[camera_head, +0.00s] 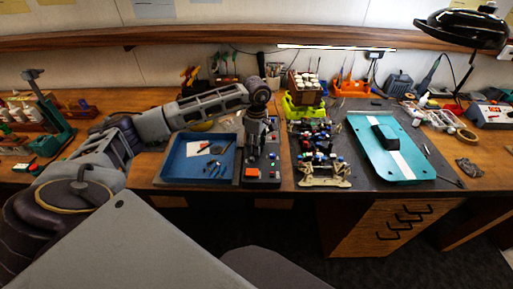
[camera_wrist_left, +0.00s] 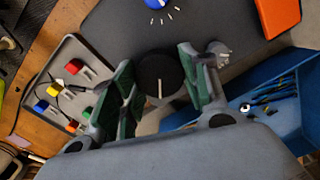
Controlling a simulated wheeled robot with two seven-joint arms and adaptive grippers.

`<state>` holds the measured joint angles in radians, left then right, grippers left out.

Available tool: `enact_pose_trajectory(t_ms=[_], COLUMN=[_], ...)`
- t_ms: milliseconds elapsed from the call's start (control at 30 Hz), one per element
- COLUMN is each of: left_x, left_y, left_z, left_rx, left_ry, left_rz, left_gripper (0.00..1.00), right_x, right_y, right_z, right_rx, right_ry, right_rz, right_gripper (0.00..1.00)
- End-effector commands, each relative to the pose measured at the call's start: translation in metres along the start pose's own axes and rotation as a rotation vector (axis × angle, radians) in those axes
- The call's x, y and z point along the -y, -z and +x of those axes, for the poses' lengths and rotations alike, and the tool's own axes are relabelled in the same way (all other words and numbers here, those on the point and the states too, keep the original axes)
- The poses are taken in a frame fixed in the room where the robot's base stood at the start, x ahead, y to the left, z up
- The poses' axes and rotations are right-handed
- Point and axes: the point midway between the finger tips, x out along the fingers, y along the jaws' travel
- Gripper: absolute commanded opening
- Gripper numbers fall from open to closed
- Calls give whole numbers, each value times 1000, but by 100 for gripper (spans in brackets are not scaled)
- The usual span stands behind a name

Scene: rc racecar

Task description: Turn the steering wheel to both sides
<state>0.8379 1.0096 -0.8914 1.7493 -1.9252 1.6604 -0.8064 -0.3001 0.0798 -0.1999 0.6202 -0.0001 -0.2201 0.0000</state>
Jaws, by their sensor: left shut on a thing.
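A dark control box (camera_head: 262,175) stands upright-edged on the bench, with an orange patch on its front part. In the left wrist view its dark face (camera_wrist_left: 115,25) carries a round black knob (camera_wrist_left: 158,72) with a white pointer line, which I take as the steering wheel. My left gripper (camera_head: 254,140) reaches down over the box. In the left wrist view its green-padded fingers (camera_wrist_left: 160,85) are on both sides of the black knob and shut on it. The head view hides the knob behind the gripper. My right gripper is not in view.
A blue tray (camera_head: 170,166) with tools lies left of the box. The RC car chassis (camera_head: 325,176) and its teal body shell (camera_head: 404,165) lie to the right. A blue knob (camera_wrist_left: 155,3) and an orange patch (camera_wrist_left: 278,14) are on the box face.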

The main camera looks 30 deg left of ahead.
Motion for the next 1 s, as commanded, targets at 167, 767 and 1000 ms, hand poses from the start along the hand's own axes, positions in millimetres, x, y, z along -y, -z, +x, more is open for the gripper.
enact_pose_trajectory(t_ms=[167, 767, 1000], left_x=[-1, 0, 0], left_y=[0, 0, 0], left_z=[1, -1, -1], left_rx=[0, 1, 1], left_ry=[-3, -1, -1], left_rz=[91, 173, 172], left_gripper=[21, 21, 54], right_x=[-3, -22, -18], right_y=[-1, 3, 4], right_z=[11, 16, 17], right_rx=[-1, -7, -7], right_ry=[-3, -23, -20], right_rz=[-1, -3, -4], right_gripper=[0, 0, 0])
